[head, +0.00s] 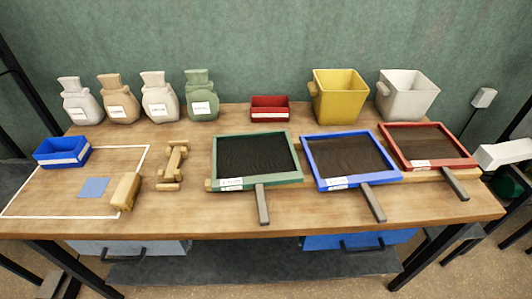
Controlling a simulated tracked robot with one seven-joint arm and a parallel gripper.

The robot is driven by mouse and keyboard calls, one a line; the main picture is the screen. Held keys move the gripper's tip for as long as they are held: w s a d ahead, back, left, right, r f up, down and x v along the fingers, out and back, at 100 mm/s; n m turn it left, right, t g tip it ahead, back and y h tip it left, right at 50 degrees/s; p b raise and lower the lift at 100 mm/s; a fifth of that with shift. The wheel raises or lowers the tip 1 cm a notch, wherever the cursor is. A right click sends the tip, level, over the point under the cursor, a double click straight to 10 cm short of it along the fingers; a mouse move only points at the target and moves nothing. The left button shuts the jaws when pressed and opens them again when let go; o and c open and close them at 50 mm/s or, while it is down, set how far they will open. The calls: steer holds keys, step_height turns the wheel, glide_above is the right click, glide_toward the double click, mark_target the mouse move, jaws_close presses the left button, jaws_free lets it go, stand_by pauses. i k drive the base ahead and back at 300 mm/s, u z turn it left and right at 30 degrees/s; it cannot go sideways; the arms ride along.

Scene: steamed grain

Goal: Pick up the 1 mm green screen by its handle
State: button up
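The green-framed screen (297,160) lies on the wooden table, left of the blue and red screens. Its dark mesh fills the frame, and a white label sits at its front left corner, too small to read. Its grey handle (262,205) points toward the front edge of the table, with nothing around it. My gripper is not in view.
A blue-framed screen (307,163) and a red-framed screen (438,165) lie close on the right, handles forward. A wooden stand (172,165) is to the left. Sacks, a red tray (270,114), a yellow bin (338,98) and a white bin (406,98) stand behind. The table's front strip is clear.

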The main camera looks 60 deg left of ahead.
mark_target(261, 181)
steer(key=z, duration=0.95)
steer(key=i, duration=0.15)
steer(key=u, duration=3.4)
steer(key=k, duration=0.9)
steer(key=u, duration=0.2)
steer(key=i, duration=0.95)
steer(key=z, duration=0.1)
